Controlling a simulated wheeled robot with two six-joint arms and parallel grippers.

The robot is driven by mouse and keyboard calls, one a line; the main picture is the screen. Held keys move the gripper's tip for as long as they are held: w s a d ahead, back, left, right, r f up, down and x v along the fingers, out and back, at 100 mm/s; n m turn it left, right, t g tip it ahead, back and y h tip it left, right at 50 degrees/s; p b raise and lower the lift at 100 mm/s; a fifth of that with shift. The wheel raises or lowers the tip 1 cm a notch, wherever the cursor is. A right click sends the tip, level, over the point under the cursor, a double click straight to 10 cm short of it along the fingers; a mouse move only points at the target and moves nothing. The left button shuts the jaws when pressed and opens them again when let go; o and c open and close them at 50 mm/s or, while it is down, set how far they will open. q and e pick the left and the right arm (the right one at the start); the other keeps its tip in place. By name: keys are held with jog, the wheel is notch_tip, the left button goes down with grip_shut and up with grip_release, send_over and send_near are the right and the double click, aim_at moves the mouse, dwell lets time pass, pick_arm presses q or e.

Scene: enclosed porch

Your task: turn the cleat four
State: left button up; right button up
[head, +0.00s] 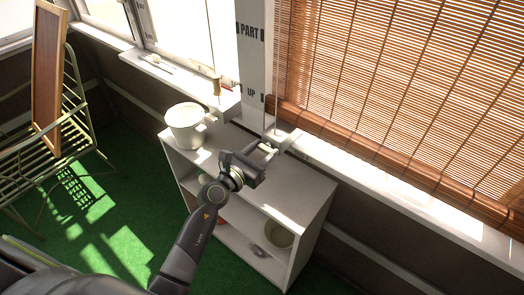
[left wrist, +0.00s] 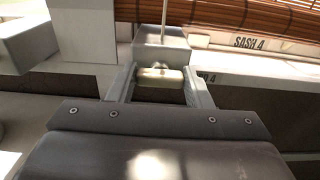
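The cleat (left wrist: 160,78) shows in the left wrist view as a short pale metal bar in front of a grey block (left wrist: 161,50), with a thin cord running up from it. A label beside it, partly hidden by a finger, ends in 4. My left gripper (head: 264,153) is at the window ledge above the cabinet. Its two fingers (left wrist: 161,87) stand apart on either side of the cleat, and the bar fills the gap between them. Whether they press on it I cannot tell. My right gripper is not in view.
A wooden blind (head: 390,85) hangs over the right window. The sill beside the blind carries a SASH 4 label (left wrist: 250,43).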

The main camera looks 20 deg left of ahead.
pick_arm(q)
jog(key=c, duration=0.4)
jog(key=n+p, duration=0.2)
jog(key=n, duration=0.1)
jog(key=shift+r+p, duration=0.15)
jog(key=shift+p, duration=0.15)
jog(key=n+p, duration=0.2)
jog(key=n, duration=0.3)
jog(key=shift+a+p, duration=0.1)
jog(key=shift+p, duration=0.25)
jog(key=n+p, duration=0.2)
jog(key=n, duration=0.2)
jog(key=n+p, duration=0.2)
jog(key=n, duration=0.2)
jog(key=shift+f, duration=0.2)
jog(key=shift+f+n+p, duration=0.1)
jog(key=shift+n+p, duration=0.35)
jog(key=shift+n, duration=0.45)
